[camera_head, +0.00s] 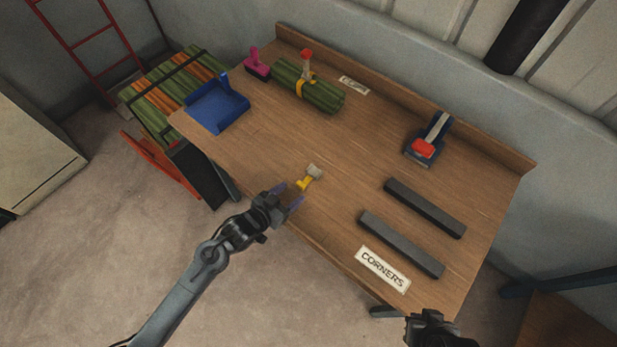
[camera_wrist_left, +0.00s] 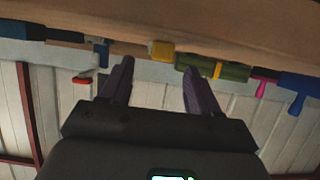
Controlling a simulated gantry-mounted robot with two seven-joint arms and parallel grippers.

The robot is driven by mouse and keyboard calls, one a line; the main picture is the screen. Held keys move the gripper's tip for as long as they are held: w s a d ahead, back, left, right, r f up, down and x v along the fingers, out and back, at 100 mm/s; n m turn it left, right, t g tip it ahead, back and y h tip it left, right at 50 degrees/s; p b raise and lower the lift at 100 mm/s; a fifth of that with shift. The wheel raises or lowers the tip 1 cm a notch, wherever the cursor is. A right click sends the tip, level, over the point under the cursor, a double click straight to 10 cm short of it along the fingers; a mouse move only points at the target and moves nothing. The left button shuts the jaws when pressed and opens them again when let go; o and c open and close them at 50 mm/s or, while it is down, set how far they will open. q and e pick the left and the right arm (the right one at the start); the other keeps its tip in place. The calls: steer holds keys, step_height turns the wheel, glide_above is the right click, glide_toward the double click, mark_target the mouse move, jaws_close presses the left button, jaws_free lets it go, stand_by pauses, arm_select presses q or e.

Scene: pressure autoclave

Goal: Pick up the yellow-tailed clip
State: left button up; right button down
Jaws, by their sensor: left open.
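The yellow-tailed clip (camera_head: 303,184), with a yellow tail and a pale grey head, lies on the wooden bench near its front edge. Its yellow part (camera_wrist_left: 161,50) shows in the left wrist view, beyond and between the fingertips. My left gripper (camera_head: 288,195) is open, with purple fingers spread and nothing between them. It is at the bench's front edge, just short of the clip's yellow tail and apart from it. My right gripper (camera_head: 400,316) is at the bottom of the head view, partly cut off; its fingers are not clear.
The wooden bench (camera_head: 275,140) also holds a blue tray (camera_head: 216,106), a green bundle with a yellow band (camera_head: 318,96), a pink tool (camera_head: 257,66), a blue and red clamp (camera_head: 425,147), two dark bars (camera_head: 424,207) and a CORNERS label (camera_head: 382,269). Bench around the clip is clear.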

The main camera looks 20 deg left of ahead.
mark_target(299, 186)
arm_select(q)
steer(key=x, duration=0.4)
steer(key=shift+w+b, duration=0.2)
steer(key=shift+b, duration=0.2)
steer(key=shift+f, duration=0.1)
steer(key=shift+c, duration=0.4)
jaws_close()
